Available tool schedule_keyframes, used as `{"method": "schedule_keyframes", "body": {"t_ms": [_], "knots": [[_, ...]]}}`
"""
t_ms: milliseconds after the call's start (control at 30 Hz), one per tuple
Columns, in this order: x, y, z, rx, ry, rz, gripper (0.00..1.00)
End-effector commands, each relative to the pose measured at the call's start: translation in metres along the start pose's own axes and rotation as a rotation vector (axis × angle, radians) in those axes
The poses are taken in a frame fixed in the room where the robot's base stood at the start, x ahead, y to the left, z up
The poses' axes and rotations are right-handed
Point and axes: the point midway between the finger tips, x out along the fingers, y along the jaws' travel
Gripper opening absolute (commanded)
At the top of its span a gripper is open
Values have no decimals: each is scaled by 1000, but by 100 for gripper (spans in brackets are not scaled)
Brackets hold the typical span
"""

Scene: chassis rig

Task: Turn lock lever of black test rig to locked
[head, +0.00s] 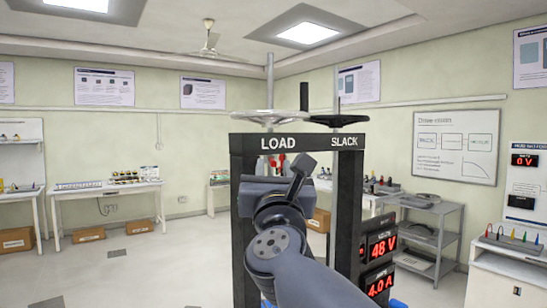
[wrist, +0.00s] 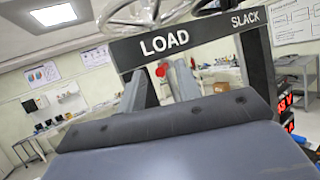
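The black test rig (head: 240,200) stands straight ahead as an upright frame, its top beam marked LOAD and SLACK. The beam also shows large in the wrist view (wrist: 205,34). A small red part (head: 281,159) shows inside the frame below LOAD; the wrist view shows red there too (wrist: 161,70). I cannot tell whether it belongs to the lock lever, and no lever is clearly visible. My gripper (head: 291,172) is in front of the rig opening below the beam. My own wrist hides much of the opening and the fingertips, so its opening is unclear.
A pale handwheel (head: 268,117) and a black handwheel (head: 335,121) sit on top of the rig. Red displays (head: 381,246) are on its right side. A grey shelf trolley (head: 430,225) stands to the right. Benches (head: 108,188) line the back wall; the left floor is mostly open.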

Motion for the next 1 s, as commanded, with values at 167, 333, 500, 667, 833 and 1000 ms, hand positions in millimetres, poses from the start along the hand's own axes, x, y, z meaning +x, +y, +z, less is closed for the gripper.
{"method": "schedule_keyframes", "body": {"t_ms": [167,333,500,667,833,1000], "knots": [[20,0,0,-1,1,-1,33],[24,0,0,0,0,-1,33],[24,0,0,1,0,-1,33],[24,0,0,1,0,-1,22],[24,0,0,1,0,-1,8],[24,0,0,1,0,-1,0]]}}
